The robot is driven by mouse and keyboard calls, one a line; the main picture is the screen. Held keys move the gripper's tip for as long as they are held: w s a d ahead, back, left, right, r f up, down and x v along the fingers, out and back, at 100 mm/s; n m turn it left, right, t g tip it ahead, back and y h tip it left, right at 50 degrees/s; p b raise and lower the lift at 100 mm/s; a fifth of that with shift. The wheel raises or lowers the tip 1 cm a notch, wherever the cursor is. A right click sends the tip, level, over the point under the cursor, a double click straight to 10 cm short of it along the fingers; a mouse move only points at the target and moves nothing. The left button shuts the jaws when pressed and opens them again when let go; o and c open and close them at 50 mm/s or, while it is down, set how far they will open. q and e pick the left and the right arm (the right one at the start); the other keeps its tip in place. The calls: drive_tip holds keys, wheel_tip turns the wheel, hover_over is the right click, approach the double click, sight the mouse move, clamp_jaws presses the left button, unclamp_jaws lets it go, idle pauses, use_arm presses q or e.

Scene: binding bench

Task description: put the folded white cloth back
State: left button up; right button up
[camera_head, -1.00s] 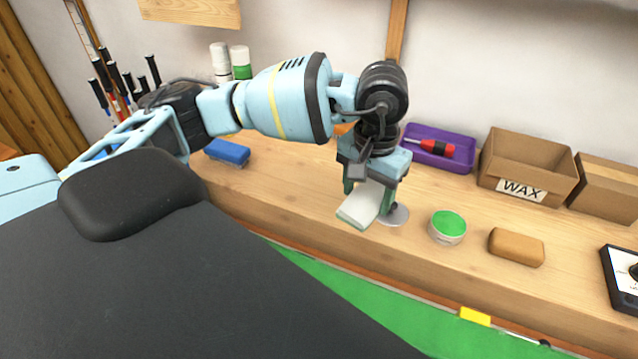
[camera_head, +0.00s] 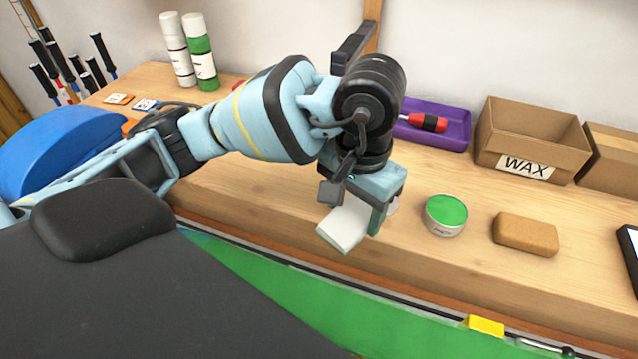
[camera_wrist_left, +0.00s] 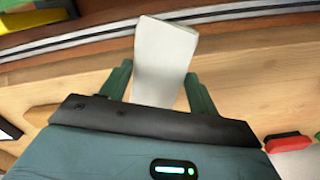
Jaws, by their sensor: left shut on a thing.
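The folded white cloth (camera_head: 343,227) is between the fingers of my left gripper (camera_head: 361,212) and sticks out toward the bench's front edge. In the left wrist view, the cloth (camera_wrist_left: 165,55) lies between the two green fingers of the gripper (camera_wrist_left: 158,82). The gripper is shut on it. The cloth appears held above the wooden bench top (camera_head: 270,205); the gap beneath is hard to judge. My right gripper is not in view.
A tin with a green lid (camera_head: 445,216) and a tan block (camera_head: 525,234) stand right of the gripper. Behind are a purple tray (camera_head: 440,134) with a red-handled tool and a WAX box (camera_head: 530,140). Bottles (camera_head: 200,55) stand at the back left.

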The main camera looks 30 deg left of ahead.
use_arm(q)
drive_tip(key=shift+d, duration=0.2)
drive_tip(key=shift+a+r, duration=0.1)
drive_tip(key=shift+w+a, duration=0.15)
drive_tip(key=shift+a, duration=0.1)
drive_tip(key=w+a, duration=0.2)
drive_tip(key=a, duration=0.2)
drive_tip(key=w+a+f+p, duration=0.1)
drive_tip(key=w+a, duration=0.1)
drive_tip(key=a, duration=0.2)
drive_tip(key=w+a, duration=0.2)
drive_tip(key=a, duration=0.2)
drive_tip(key=shift+f, duration=0.15)
drive_tip(key=shift+w+a, duration=0.25)
drive_tip(key=shift+a, duration=0.25)
drive_tip(key=f, duration=0.1)
drive_tip(key=f+p, duration=0.1)
drive_tip(key=f, duration=0.1)
drive_tip(key=shift+w+a, duration=0.15)
drive_tip(key=shift+a, duration=0.2)
drive_tip(key=shift+f, duration=0.35)
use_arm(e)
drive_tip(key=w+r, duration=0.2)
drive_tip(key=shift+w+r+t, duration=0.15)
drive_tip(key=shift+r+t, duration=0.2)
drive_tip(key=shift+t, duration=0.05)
use_arm(q)
drive_tip(key=shift+f, duration=0.1)
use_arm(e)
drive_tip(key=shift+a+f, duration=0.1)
